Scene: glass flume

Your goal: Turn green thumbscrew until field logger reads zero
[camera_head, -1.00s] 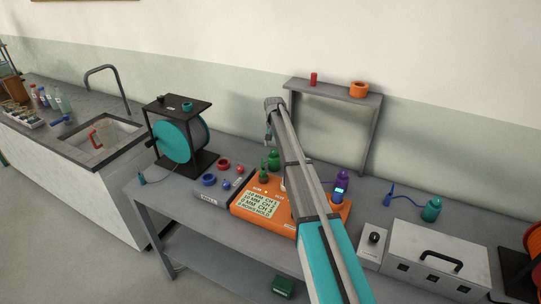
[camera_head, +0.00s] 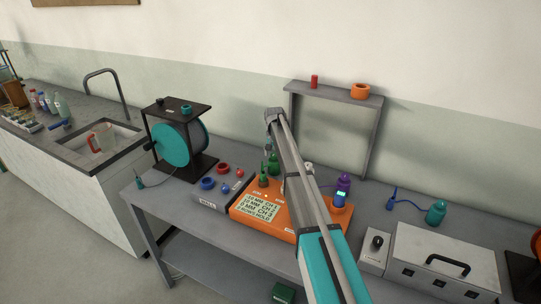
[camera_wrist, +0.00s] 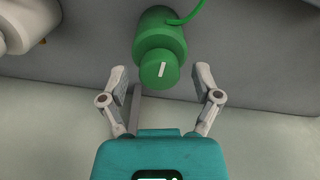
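The green thumbscrew (camera_wrist: 158,70) has a white line on its face and sits on a larger green body (camera_wrist: 158,28) with a green cable, in the wrist view. My gripper (camera_wrist: 161,78) is open, one finger on each side of the thumbscrew's near end, with visible gaps and no contact seen. In the head view, a green fitting (camera_head: 273,163) stands behind the orange field logger (camera_head: 240,211), partly hidden by my arm. The logger's display (camera_head: 260,206) shows several lines with MM and CH; its figures are too small to read surely.
A black-framed teal reel (camera_head: 172,146) stands left of the logger. Coloured rings and knobs lie on a grey tray (camera_head: 207,200). A purple bottle (camera_head: 344,181) and blue device (camera_head: 340,200) are right of my arm. A grey shelf (camera_head: 330,92) rises behind.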

